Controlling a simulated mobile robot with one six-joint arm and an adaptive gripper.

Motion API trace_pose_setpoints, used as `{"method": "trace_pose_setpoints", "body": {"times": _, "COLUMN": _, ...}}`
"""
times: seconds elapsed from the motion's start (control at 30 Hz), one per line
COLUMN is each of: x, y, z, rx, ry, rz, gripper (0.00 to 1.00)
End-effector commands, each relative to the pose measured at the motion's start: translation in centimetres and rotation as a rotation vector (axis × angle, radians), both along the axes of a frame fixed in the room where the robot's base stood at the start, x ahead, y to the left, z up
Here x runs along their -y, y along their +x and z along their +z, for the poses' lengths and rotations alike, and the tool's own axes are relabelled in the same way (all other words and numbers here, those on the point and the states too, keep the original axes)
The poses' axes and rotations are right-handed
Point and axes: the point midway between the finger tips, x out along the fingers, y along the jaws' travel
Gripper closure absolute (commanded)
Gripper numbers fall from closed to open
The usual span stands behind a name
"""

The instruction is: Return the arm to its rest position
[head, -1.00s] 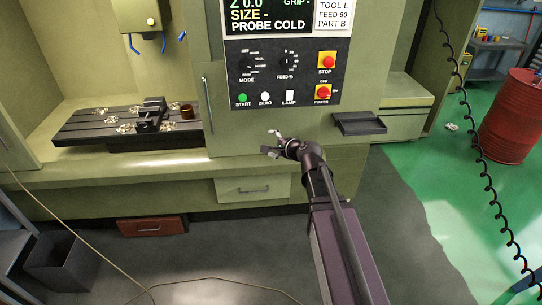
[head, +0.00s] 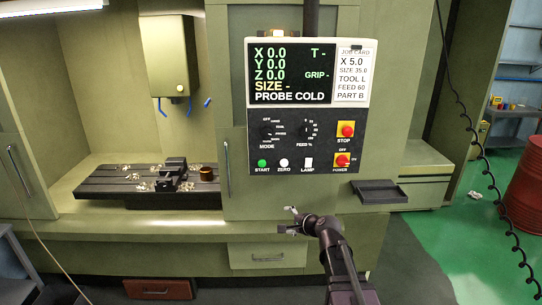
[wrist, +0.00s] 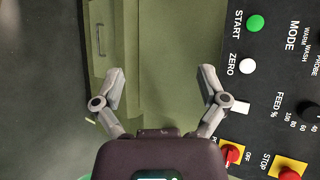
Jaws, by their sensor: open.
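My gripper (head: 290,216) is at the lower middle of the head view, in front of the green machine's front, below the control panel (head: 306,107). In the wrist view my gripper (wrist: 160,78) has its two fingers spread wide with nothing between them. Behind the fingers there is the machine's green front, with the panel's buttons and knobs on the right side. My arm reaches up from the bottom of the head view. No finger is seen touching the panel.
A small dark tray (head: 380,192) juts out right of my gripper. The slotted machine table (head: 110,188) carries a vise (head: 172,172), a brown ring (head: 207,173) and metal chips. A coiled cable (head: 478,130) hangs at right near a red drum (head: 526,190). A red-brown drawer (head: 158,289) is low left.

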Motion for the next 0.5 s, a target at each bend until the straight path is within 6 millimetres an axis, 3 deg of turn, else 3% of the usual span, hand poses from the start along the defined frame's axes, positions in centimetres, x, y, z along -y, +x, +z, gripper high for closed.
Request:
{"method": "trace_pose_setpoints", "body": {"times": 0.27, "x": -0.1, "y": -4.1, "z": -5.1, "rx": -0.042, "ry": -0.282, "rz": 0.205, "gripper": 0.08}}
{"method": "trace_pose_setpoints", "body": {"times": 0.5, "x": 2.1, "y": -10.9, "z": -11.9, "rx": -0.157, "ry": -0.680, "rz": 0.547, "gripper": 0.08}}
